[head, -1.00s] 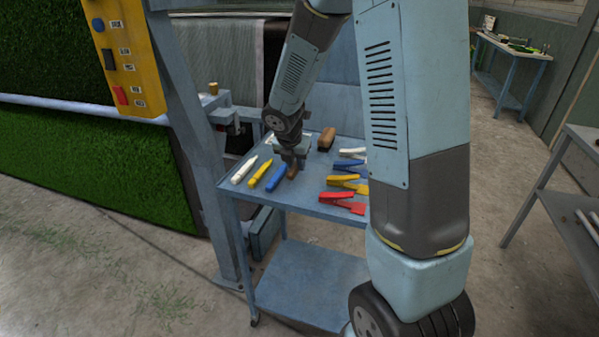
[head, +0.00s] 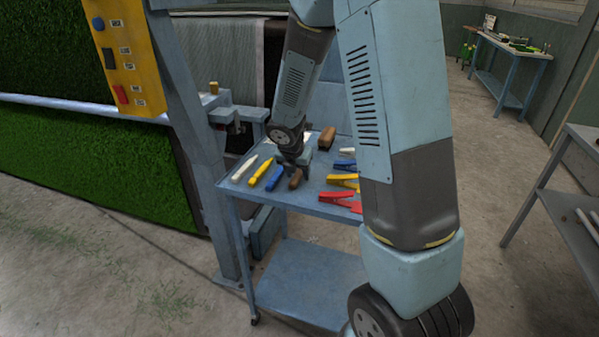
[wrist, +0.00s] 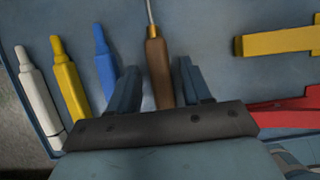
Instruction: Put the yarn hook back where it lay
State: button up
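The yarn hook has a brown wooden handle (wrist: 158,78), a brass collar and a thin metal shaft that runs out of the top of the wrist view. In the head view its handle (head: 296,179) shows at the front of the blue-grey cart top (head: 322,203). It appears to lie on that top. My gripper (wrist: 158,67) is open, with one finger on each side of the handle and a gap on both sides. In the head view my gripper (head: 294,166) is low over the cart, and the hook's shaft is hidden behind it.
White (head: 244,169), yellow (head: 261,172) and blue (head: 275,177) marker-like tools lie left of the hook. Blue (head: 345,164), yellow (head: 343,181) and red (head: 341,200) clip-like tools lie right, partly behind my arm. A brown block-like brush (head: 327,138) stands at the back.

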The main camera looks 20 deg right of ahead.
jog(key=v, duration=1.2)
jog(key=s+d+r+m+t+y, duration=0.1)
jog(key=s+r+m, duration=0.6)
jog(key=s+m, duration=0.5)
jog(key=s+d+r+m+t+y, duration=0.1)
jog(key=s+d+r+m, duration=0.1)
jog(key=s+r+m, duration=0.6)
jog(key=s+m, duration=0.4)
jog(key=m, duration=0.4)
jog(key=shift+s+d+m+y, duration=0.2)
jog(key=shift+s+m+y, duration=0.1)
jog(key=shift+y, duration=0.1)
jog(key=shift+w, duration=0.1)
jog(key=shift+c, duration=0.2)
